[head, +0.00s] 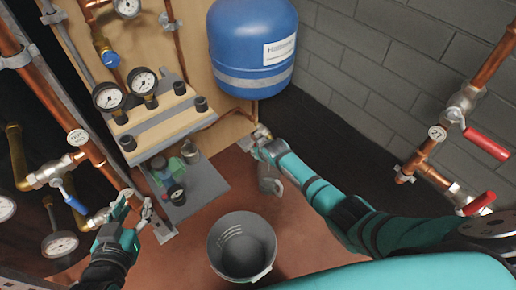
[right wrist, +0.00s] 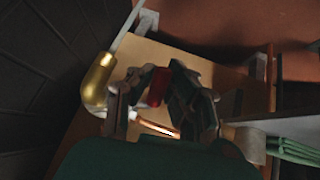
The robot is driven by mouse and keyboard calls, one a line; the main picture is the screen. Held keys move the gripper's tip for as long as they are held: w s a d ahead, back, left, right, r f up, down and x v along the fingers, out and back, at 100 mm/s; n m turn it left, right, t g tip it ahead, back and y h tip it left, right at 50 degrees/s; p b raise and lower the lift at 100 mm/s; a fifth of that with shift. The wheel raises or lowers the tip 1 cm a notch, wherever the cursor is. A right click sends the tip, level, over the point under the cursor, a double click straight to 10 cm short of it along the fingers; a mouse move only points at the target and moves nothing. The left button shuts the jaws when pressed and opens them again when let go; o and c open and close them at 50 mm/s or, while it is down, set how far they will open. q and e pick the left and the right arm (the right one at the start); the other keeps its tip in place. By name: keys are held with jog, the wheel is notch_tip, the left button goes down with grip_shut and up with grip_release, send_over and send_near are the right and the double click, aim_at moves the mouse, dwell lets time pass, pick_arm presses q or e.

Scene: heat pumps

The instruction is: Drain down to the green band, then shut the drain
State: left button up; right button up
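My right gripper (head: 262,138) is under the blue tank (head: 253,45) in the head view, small and partly hidden. In the right wrist view its fingers (right wrist: 160,85) stand on both sides of a small red handle (right wrist: 157,88) near a brass fitting (right wrist: 97,80). I cannot tell whether they press on it. A grey bucket (head: 242,245) stands on the floor, nearer than that gripper. Two round gauges (head: 110,97) (head: 143,82) sit on the board; no green band can be made out. My left gripper (head: 138,203) is open and empty at the left.
A blue lever valve (head: 72,196) and copper pipes are close to my left gripper. Red lever valves (head: 487,143) (head: 478,204) are on the right pipe. A grey plate (head: 205,185) with small items lies behind the bucket. The floor around the bucket is mostly clear.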

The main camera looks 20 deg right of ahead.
jog(key=o, duration=0.4)
jog(key=shift+r, duration=0.1)
jog(key=shift+o, duration=0.2)
jog(key=shift+r, duration=0.1)
jog(key=v, duration=1.1)
jog(key=shift+s+r, duration=0.2)
jog(key=shift+s, duration=0.15)
